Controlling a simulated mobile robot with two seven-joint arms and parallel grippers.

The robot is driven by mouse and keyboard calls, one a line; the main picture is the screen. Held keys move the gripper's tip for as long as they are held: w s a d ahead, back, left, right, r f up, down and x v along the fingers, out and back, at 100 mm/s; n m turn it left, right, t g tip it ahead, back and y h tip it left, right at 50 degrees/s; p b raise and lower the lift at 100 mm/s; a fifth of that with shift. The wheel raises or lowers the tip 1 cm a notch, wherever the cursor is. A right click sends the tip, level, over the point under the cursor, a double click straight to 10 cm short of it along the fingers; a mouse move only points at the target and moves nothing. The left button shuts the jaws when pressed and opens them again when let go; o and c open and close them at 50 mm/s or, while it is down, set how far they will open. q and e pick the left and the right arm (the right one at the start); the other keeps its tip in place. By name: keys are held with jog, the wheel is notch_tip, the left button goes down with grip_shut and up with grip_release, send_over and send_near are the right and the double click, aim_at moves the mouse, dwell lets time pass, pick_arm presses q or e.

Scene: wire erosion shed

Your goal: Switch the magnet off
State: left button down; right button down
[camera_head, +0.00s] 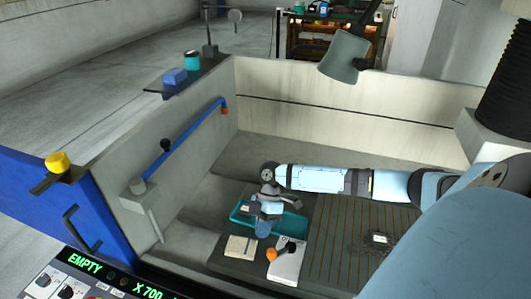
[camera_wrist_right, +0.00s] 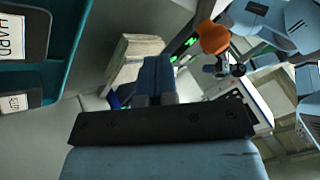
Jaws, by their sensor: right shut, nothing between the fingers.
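The magnet appears to be the pale block (camera_head: 290,265) on the machine table in the head view. Its dark lever ends in an orange knob (camera_head: 272,254), which points left. The orange knob also shows at the top of the right wrist view (camera_wrist_right: 212,38). My right gripper (camera_head: 263,231) is shut and empty, pointing down by the teal tray, behind and left of the knob and apart from it. Its blue fingers show together in the right wrist view (camera_wrist_right: 155,78). My left gripper is not in view.
The teal tray (camera_head: 238,216) with labelled compartments lies beside my right gripper. A beige block (camera_head: 241,246) sits left of the magnet. The tank's left wall carries a blue bar (camera_head: 185,137). A lamp (camera_head: 344,57) stands behind. The slatted table (camera_head: 340,225) has free room to the right.

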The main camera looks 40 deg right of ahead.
aim_at(282, 249)
jog(key=shift+s+a+r+p, duration=0.1)
jog(key=shift+s+a+p, duration=0.2)
jog(key=shift+s, duration=0.6)
jog(key=shift+s+a+p, duration=0.15)
jog(key=shift+s+a, duration=0.15)
jog(key=shift+s, duration=0.6)
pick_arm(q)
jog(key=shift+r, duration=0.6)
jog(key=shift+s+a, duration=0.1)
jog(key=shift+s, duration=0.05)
